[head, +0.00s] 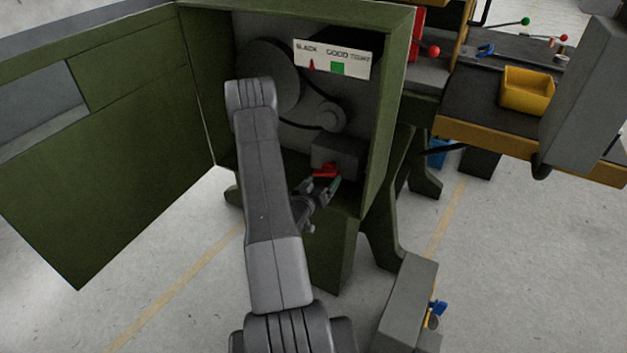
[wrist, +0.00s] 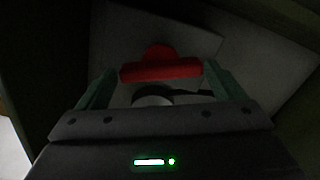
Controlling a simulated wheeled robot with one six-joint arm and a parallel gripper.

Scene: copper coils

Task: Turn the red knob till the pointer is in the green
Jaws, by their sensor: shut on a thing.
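The red knob (head: 325,170) sits on a grey block low inside the open green cabinet. My gripper (head: 325,182) is at the knob, with its fingers shut on it. In the wrist view the red knob (wrist: 161,70) shows as a bar between the two green fingertips of my gripper (wrist: 160,76). The red pointer (head: 311,65) stands at the left, under slack.
The cabinet door (head: 100,150) hangs open at the left. Pulleys and a belt (head: 268,75) lie behind my arm in the cabinet. The cabinet's right wall (head: 392,110) stands close to my gripper. A bench with a yellow bin (head: 527,90) is at the right.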

